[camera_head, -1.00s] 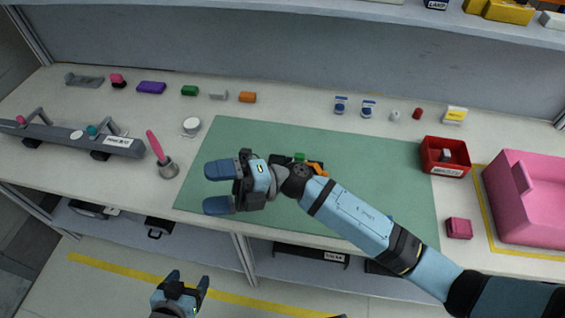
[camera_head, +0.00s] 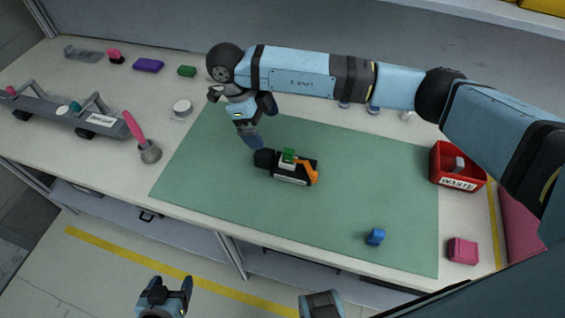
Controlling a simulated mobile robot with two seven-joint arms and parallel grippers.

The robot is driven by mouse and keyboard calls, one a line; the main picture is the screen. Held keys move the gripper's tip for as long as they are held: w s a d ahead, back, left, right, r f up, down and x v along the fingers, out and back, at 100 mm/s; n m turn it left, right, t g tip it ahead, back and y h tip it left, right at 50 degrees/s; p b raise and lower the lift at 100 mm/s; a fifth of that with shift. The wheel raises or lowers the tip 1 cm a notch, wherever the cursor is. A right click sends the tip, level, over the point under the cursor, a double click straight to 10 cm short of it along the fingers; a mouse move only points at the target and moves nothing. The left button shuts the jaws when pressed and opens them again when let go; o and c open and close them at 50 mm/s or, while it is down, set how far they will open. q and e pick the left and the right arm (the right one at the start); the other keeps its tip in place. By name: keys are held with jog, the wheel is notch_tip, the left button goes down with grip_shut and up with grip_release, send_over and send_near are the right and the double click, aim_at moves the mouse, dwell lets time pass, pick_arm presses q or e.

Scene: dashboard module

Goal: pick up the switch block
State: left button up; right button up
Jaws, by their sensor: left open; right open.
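A dark module (camera_head: 293,180) lies on the green mat (camera_head: 220,190), with a green block (camera_head: 288,155) on top, an orange part (camera_head: 308,172) at its right and a black end at its left. A small blue block (camera_head: 375,237) lies alone near the mat's front edge. No label shows which piece is the switch block. My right gripper (camera_head: 260,123) is open and empty, pointing down just behind and left of the module, one finger close to its black end; contact cannot be told. My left gripper (camera_head: 172,284) is open and empty, in front of the table.
A red waste bin (camera_head: 458,184) and a pink block (camera_head: 462,250) stand at the right. A grey rail fixture (camera_head: 70,122), a pink-handled tool (camera_head: 140,136) and a white round piece (camera_head: 182,107) are at the left. Purple (camera_head: 148,65) and green pieces line the back. The mat's front is mostly clear.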

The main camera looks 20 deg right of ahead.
aim_at(283, 158)
jog(key=x, duration=0.7)
jog(key=shift+p+x, duration=0.6)
jog(key=shift+x, duration=2.1)
jog(key=shift+s, duration=0.2)
jog(key=shift+c, duration=0.5)
jog(key=shift+r, duration=0.1)
jog(key=c, duration=0.9)
jog(key=shift+c, duration=0.2)
